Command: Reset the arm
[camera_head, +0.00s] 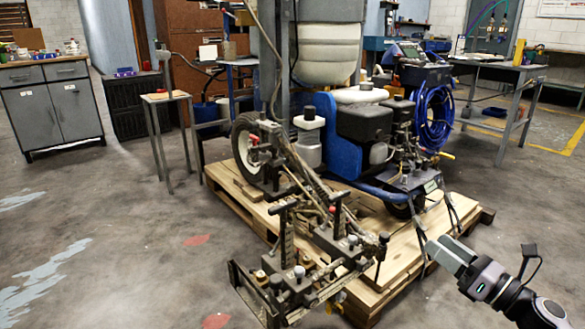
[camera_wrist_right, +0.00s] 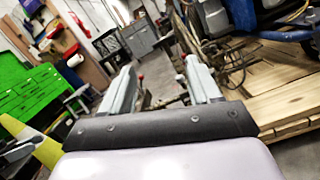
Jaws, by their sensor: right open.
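My right gripper (camera_head: 450,256) comes in from the lower right in the head view. It is in the air in front of the pallet's right side, apart from the machine. In the right wrist view its two fingers (camera_wrist_right: 160,92) stand apart with nothing between them. The line striper (camera_head: 350,150) stands on a wooden pallet (camera_head: 415,250), with a blue frame, black wheels and a dark metal front assembly (camera_head: 310,255). My left gripper is in neither view.
A coiled blue hose (camera_head: 433,118) hangs on the striper's right side. A grey cabinet (camera_head: 53,108) stands at the left and a metal table (camera_head: 505,85) at the back right. In the wrist view a green tool cabinet (camera_wrist_right: 38,95) shows at the left. The concrete floor at the left is clear.

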